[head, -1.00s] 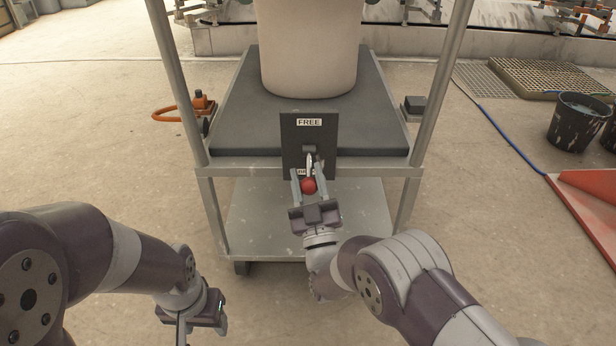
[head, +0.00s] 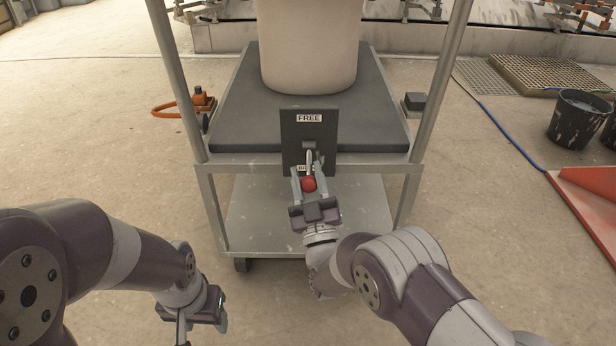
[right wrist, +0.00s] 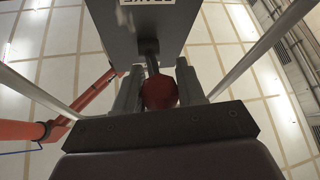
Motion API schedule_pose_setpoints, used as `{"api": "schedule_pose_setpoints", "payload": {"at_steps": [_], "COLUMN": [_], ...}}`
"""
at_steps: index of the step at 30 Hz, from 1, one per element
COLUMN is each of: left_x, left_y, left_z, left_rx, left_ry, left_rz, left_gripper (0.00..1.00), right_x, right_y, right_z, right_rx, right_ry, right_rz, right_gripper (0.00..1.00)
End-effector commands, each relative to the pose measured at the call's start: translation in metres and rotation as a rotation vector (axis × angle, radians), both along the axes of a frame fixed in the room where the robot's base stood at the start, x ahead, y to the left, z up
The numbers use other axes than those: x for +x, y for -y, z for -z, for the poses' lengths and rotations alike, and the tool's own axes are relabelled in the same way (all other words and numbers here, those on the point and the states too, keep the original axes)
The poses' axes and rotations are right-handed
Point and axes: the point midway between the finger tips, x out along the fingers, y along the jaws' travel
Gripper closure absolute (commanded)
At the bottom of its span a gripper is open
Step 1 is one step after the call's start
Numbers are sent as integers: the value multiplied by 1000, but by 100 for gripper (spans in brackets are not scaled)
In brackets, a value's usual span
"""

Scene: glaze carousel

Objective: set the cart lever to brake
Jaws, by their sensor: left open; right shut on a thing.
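The cart lever has a red ball knob (head: 309,184) on a short metal rod. It comes out of a dark plate (head: 326,128) on the cart's near side. The lever points down toward the lower label. My right gripper (head: 309,180) is shut on the knob; the right wrist view shows the knob (right wrist: 160,92) between the fingers. My left gripper (head: 203,325) is open and empty at the lower left, its fingers partly out of frame.
The cart (head: 232,167) carries a large pale vessel (head: 308,50) on its dark top. An orange device (head: 200,101) lies on the floor at left. A black bucket (head: 578,118) and a red tray (head: 590,205) are at right.

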Motion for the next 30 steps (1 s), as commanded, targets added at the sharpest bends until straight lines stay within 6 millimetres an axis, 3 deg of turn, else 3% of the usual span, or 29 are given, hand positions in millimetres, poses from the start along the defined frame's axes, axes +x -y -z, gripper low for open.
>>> {"api": "schedule_pose_setpoints", "payload": {"at_steps": [22, 23, 24, 25, 30], "left_x": [0, 0, 0, 0, 0], "left_y": [0, 0, 0, 0, 0], "left_z": [0, 0, 0, 0, 0], "left_rx": [0, 0, 0, 0, 0], "left_ry": [0, 0, 0, 0, 0], "left_rz": [0, 0, 0, 0, 0], "left_gripper": [45, 45, 45, 45, 45], "right_x": [1, 1, 1, 0, 0], "right_y": [0, 0, 0, 0, 0], "right_z": [1, 1, 1, 1, 0], "right_rx": [-1, -1, -1, -1, -1], "right_ry": [-5, -5, -5, -4, -2], "right_rz": [0, 0, 0, -1, 0], "right_gripper": [100, 54, 41, 36, 36]}}
